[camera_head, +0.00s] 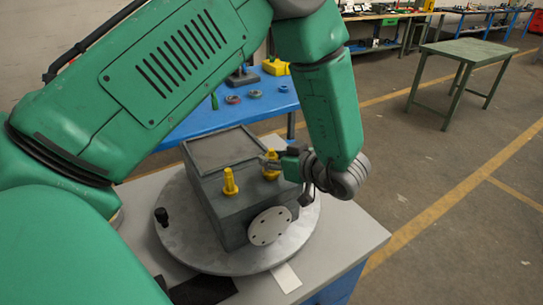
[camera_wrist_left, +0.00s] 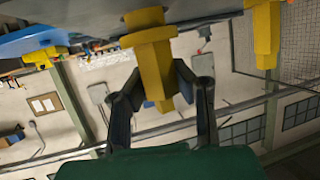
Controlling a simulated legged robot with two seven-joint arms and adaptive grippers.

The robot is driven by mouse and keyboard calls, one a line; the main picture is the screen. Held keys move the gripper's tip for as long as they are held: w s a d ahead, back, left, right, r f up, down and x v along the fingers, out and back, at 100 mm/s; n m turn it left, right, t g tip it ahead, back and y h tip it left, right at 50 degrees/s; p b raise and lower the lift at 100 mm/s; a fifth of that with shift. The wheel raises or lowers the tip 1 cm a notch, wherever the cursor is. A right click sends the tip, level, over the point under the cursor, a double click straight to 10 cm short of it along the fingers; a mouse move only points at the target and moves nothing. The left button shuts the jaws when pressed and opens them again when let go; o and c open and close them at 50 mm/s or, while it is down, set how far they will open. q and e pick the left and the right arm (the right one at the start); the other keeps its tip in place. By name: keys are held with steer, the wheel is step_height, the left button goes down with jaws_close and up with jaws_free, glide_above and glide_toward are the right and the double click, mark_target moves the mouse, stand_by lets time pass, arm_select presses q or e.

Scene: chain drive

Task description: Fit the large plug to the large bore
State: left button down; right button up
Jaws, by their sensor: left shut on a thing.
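A dark grey box-shaped housing (camera_head: 222,208) sits on a round grey turntable (camera_head: 190,255). A yellow plug (camera_head: 271,160) is at its right top edge, with my left gripper (camera_head: 275,166) shut on it from the right. The left wrist view shows the same plug (camera_wrist_left: 152,50) between both fingers, its wide end against the grey surface. I cannot tell how deep it sits, and the bore is hidden. A second, slimmer yellow plug (camera_head: 230,181) stands upright on the front part of the housing; it also shows in the left wrist view (camera_wrist_left: 264,35). My right gripper is out of view.
A round pale cover with holes (camera_head: 270,226) is on the housing's front side. A black knob (camera_head: 161,216) stands on the turntable's left. Behind is a blue table (camera_head: 185,130) with small parts and a yellow item (camera_head: 276,66). A green table (camera_head: 470,50) stands far right.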

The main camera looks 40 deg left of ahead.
arm_select(q)
steer(key=shift+f, duration=0.7)
steer(key=c, duration=1.3)
jaws_free()
steer(key=shift+d+r, duration=0.1)
steer(key=shift+d, duration=0.25)
steer(key=v, duration=1.1)
steer(key=shift+d+r, duration=0.1)
steer(key=shift+d, duration=0.2)
steer(key=shift+a, duration=0.1)
